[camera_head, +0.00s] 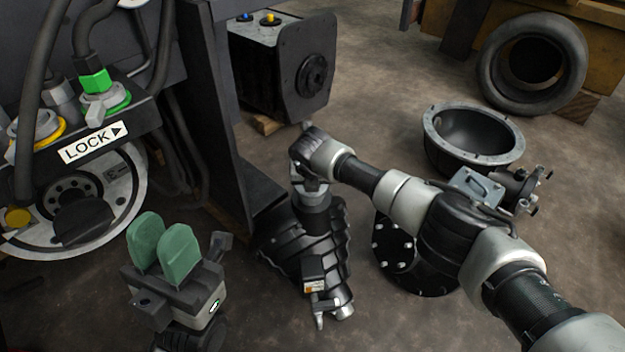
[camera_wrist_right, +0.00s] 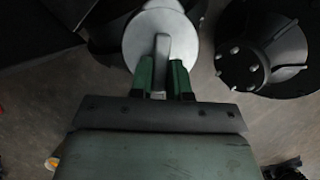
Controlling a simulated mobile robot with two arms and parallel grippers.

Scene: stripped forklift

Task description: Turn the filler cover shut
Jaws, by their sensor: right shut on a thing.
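The filler cover (camera_wrist_right: 186,35) is a round grey disc with a raised upright ridge across its middle, in the right wrist view. My right gripper (camera_wrist_right: 162,75) has its green fingers on either side of that ridge and is shut on it. In the head view my right arm comes in from the right and bends down near the centre; its fingers and the cover cannot be made out there. My left gripper (camera_head: 163,238) stands at the lower left with its two green fingers apart, empty and pointing up.
A panel with a LOCK label (camera_head: 93,143) and hose couplings is at the left. A black ribbed housing (camera_head: 335,235) lies below my right wrist. A bolted black hub (camera_head: 428,272), a grey bowl-shaped casing (camera_head: 475,140) and a tyre (camera_head: 532,63) lie to the right. A black box unit (camera_head: 283,62) stands behind.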

